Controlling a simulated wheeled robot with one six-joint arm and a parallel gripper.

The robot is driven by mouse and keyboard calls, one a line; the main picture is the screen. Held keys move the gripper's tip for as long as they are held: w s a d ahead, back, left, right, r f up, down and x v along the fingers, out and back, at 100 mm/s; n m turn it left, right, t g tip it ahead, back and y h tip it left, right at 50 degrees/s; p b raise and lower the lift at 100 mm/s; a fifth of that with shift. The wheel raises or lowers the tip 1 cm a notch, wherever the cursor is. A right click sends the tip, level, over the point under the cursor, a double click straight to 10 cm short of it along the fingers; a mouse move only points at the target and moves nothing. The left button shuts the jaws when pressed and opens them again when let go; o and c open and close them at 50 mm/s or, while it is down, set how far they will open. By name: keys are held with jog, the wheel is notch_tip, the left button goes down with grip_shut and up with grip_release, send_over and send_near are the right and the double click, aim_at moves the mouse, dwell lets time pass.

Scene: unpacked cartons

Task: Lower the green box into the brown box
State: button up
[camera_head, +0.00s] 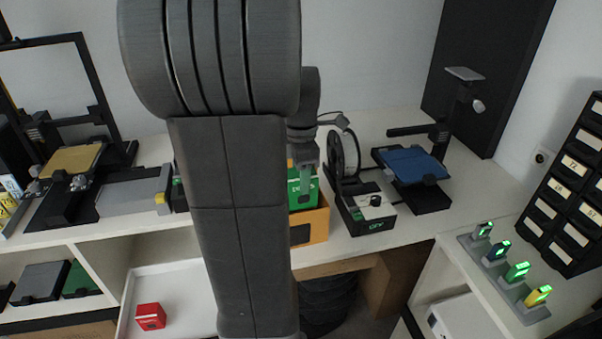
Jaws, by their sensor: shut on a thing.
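The green box (301,194) shows just right of my arm, in and above the opening of the brown box (313,225). My gripper (305,177) is at the top of the green box and shut on it. The lower part of the green box is behind the brown box's front wall. I cannot tell whether it touches the bottom. The brown box stands on the white worktop, and its left part is hidden behind my arm.
A black printer with a spool (343,155) stands close to the right of the brown box. Another printer with a blue plate (411,165) is further right. A red box (150,316) lies in a white tray below. Several small lit devices (517,271) stand at the right.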

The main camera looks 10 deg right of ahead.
jog(key=shift+f+b, duration=1.4)
jog(key=shift+f, duration=0.9)
jog(key=o, duration=1.1)
jog(key=shift+r, duration=0.1)
notch_tip(320, 180, up, 11)
jog(key=p, duration=0.9)
jog(key=shift+p, duration=0.35)
jog(key=shift+f, duration=0.2)
notch_tip(320, 180, down, 9)
jog(key=b, duration=0.8)
jog(key=shift+r, duration=0.15)
